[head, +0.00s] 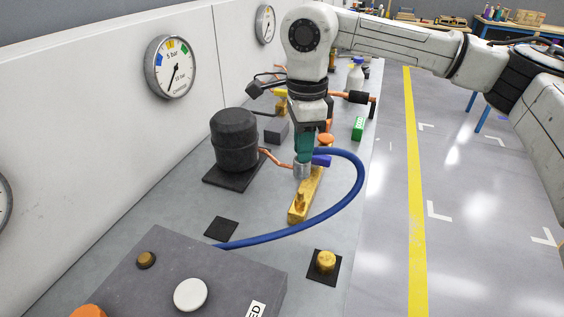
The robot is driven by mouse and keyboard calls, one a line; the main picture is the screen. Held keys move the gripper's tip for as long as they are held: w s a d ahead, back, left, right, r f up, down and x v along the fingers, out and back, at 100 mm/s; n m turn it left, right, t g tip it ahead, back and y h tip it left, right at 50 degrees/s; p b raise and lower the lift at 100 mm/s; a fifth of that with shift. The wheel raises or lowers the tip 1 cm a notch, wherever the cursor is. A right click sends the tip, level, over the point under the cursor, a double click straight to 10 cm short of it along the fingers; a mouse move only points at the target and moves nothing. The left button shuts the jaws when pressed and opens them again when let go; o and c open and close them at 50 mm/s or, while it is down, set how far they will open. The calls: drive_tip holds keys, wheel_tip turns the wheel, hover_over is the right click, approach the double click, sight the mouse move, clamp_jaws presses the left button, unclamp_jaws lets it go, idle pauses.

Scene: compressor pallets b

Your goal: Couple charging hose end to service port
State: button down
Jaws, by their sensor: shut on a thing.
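My gripper (305,145) points down in the head view, its teal fingers shut on the hose end (302,170), whose silver collar shows just below them. The hose end is over the far part of a long brass block (300,210). I cannot tell whether the collar touches the block or sits on a port there. The service port itself is not clearly visible; the fingers and collar cover that spot.
A black compressor (235,142) with a copper pipe stands left of the block. A brass cap (325,262) sits on a black pad in front. A grey box (190,275) fills the near left. Beyond are a green box (358,129) and a white bottle (355,76).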

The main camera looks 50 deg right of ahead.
drive_tip(key=shift+f+b, duration=0.15)
drive_tip(key=shift+b, duration=0.15)
drive_tip(key=shift+f+b, duration=1.6)
drive_tip(key=shift+f, duration=0.35)
drive_tip(key=shift+f+b, duration=1.6)
idle(0.3)
drive_tip(key=c, duration=1)
unclamp_jaws()
drive_tip(key=shift+r, duration=0.1)
wheel_tip(320, 180, up, 11)
drive_tip(key=shift+f+p, duration=0.15)
drive_tip(key=shift+p, duration=0.2)
